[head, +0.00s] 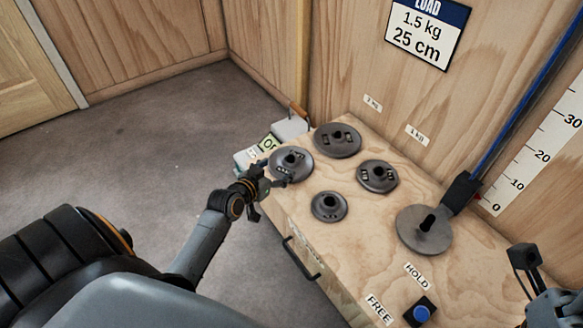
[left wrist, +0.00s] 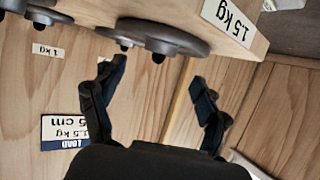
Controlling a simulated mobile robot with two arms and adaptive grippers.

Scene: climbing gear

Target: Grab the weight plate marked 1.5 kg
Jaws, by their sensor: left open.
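In the head view several dark round weight plates lie on a wooden box. The leftmost plate (head: 291,163) lies at the box's left end; its marking is too small to read. My left gripper (head: 268,188) is open and empty beside this plate, at the box's left edge. In the left wrist view a 1.5 kg label (left wrist: 232,22) is on the box's edge, close to a large plate (left wrist: 170,37). The open fingers (left wrist: 157,75) point towards that plate without touching it. My right gripper (head: 524,258) shows partly at the right edge, its jaws unclear.
Other plates lie at the back (head: 338,140), middle (head: 378,176) and front (head: 329,206). A slotted plate (head: 424,229) sits by the blue rod. A blue button (head: 421,312) is in front. A LOAD sign (head: 427,32) reads 1.5 kg, 25 cm.

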